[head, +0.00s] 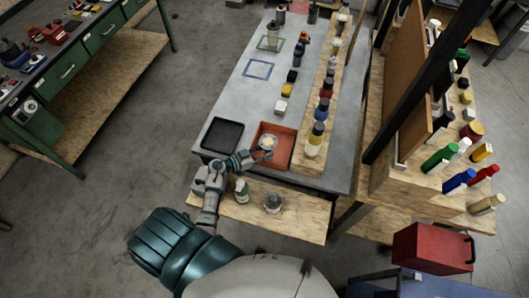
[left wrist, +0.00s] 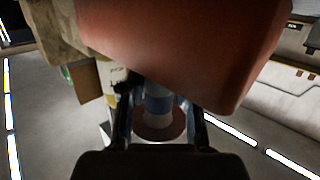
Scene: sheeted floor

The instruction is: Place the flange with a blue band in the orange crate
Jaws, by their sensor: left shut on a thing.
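The orange crate (head: 288,150) sits at the near end of the grey table, beside a black tray. My left gripper (head: 262,154) reaches over the crate's left side. It is shut on the flange with a blue band (left wrist: 158,104), which shows between the two fingers of my left gripper (left wrist: 160,122) in the left wrist view. In the head view a small pale round top of the flange (head: 268,142) shows over the crate. Whether it touches the crate's floor cannot be told. A large orange-red surface fills the top of the wrist view. My right gripper is out of view.
The black tray (head: 222,134) lies left of the crate. A wooden strip with several bottles (head: 314,140) runs along its right. A lower wooden shelf (head: 300,215) holds a grey round part (head: 272,203) and a green-and-white bottle (head: 241,190). Blue and green outlined squares mark the tabletop.

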